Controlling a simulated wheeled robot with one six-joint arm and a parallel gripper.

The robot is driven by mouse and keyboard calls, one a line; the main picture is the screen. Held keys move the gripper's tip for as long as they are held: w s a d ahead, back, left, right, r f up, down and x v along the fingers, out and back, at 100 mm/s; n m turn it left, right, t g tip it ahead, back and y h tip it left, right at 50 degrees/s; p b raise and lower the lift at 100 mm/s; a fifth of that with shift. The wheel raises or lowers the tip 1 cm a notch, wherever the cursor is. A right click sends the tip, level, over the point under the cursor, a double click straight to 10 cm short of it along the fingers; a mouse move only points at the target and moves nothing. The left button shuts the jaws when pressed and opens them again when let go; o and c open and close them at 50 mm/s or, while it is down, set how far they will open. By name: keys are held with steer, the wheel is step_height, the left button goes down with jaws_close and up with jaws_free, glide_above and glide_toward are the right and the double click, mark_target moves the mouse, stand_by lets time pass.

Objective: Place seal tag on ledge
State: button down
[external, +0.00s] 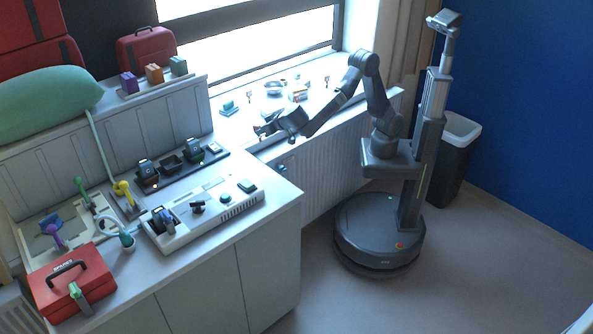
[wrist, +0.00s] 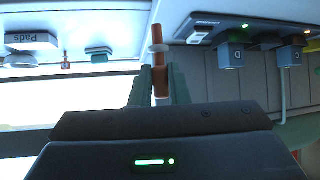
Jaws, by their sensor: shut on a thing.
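My gripper (external: 262,131) is at the end of the arm, near the corner between the window ledge (external: 232,127) and the counter. In the wrist view, my gripper (wrist: 158,82) is shut on a slim red-brown piece with a pale band, which looks like the seal tag (wrist: 157,35). In the external view the tag is too small to make out. The white ledge also shows at the left of the wrist view (wrist: 105,68).
On the ledge are a small red upright piece (wrist: 66,61), a box marked Pads (wrist: 32,41) and a green block (wrist: 98,54). The counter holds a dark charger strip (external: 178,166) and a pale device (external: 207,216). A radiator (external: 325,165) is below the ledge.

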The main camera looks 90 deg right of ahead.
steer(key=s+a+r+n+t+y, duration=0.1)
steer(key=s+a+n+t+y, duration=0.15)
steer(key=s+a, duration=0.45)
steer(key=s+a+r+n+t+y, duration=0.1)
steer(key=s+a+n+t+y, duration=0.2)
steer(key=a, duration=0.7)
steer(key=shift+n+g, duration=0.35)
steer(key=shift+g, duration=0.3)
steer(key=f, duration=0.6)
steer(key=a+f, duration=0.1)
steer(key=f, duration=0.3)
steer(key=shift+p, duration=0.4)
steer(key=shift+d, duration=0.1)
steer(key=shift+f+b, duration=0.15)
steer(key=shift+b, duration=0.3)
steer(key=c, duration=1.4)
jaws_free()
